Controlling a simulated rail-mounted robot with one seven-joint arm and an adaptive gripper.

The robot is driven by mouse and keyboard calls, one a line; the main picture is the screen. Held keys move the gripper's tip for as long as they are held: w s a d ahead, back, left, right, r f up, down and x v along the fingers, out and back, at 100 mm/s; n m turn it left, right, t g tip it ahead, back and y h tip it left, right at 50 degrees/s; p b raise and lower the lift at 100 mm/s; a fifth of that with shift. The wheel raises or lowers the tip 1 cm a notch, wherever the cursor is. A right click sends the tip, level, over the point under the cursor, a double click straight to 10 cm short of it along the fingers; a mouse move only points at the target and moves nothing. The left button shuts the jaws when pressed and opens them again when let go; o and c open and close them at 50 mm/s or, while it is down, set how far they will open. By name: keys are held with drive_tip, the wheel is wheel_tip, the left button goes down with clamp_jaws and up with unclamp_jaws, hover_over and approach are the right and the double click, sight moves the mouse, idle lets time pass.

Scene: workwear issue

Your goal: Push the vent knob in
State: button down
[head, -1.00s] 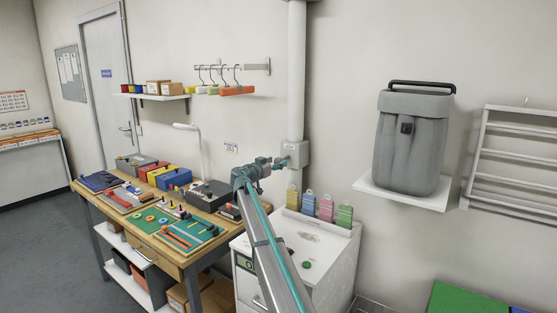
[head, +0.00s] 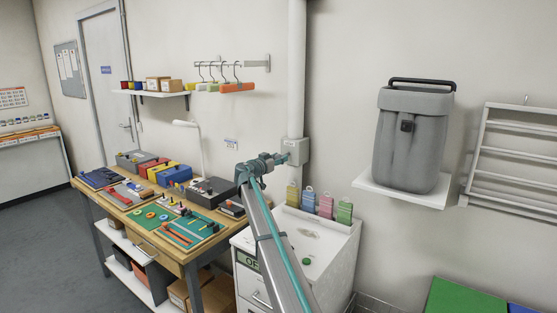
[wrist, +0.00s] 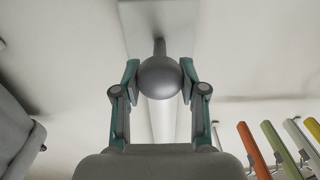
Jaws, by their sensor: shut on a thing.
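The vent knob (wrist: 160,80) is a smooth dark grey ball on a short stem in the wrist view. Its stem runs to a pale box (wrist: 150,14) on the wall pipe. My gripper (wrist: 160,70) has its two teal-padded fingers shut on the ball, one on each side. In the head view my gripper (head: 284,159) reaches the box (head: 298,151) from its left side. There the knob is too small and too hidden by the fingers to make out.
Orange, green and other coloured hangers (head: 237,87) hang on a wall rail left of the pipe. A white cabinet (head: 325,245) with coloured tags stands below. A grey backpack (head: 410,140) sits on a shelf to the right. A tool-covered workbench (head: 178,255) lies left.

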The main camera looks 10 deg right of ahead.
drive_tip(key=b+x, duration=0.3)
drive_tip(key=x, duration=0.1)
drive_tip(key=shift+w+d+r+b, duration=0.1)
drive_tip(key=shift+w+d+b, duration=0.2)
drive_tip(key=shift+b, duration=0.1)
drive_tip(key=c, duration=0.7)
unclamp_jaws()
drive_tip(key=shift+w+d, duration=0.1)
drive_tip(key=shift+o, duration=0.2)
drive_tip(key=v, duration=1.2)
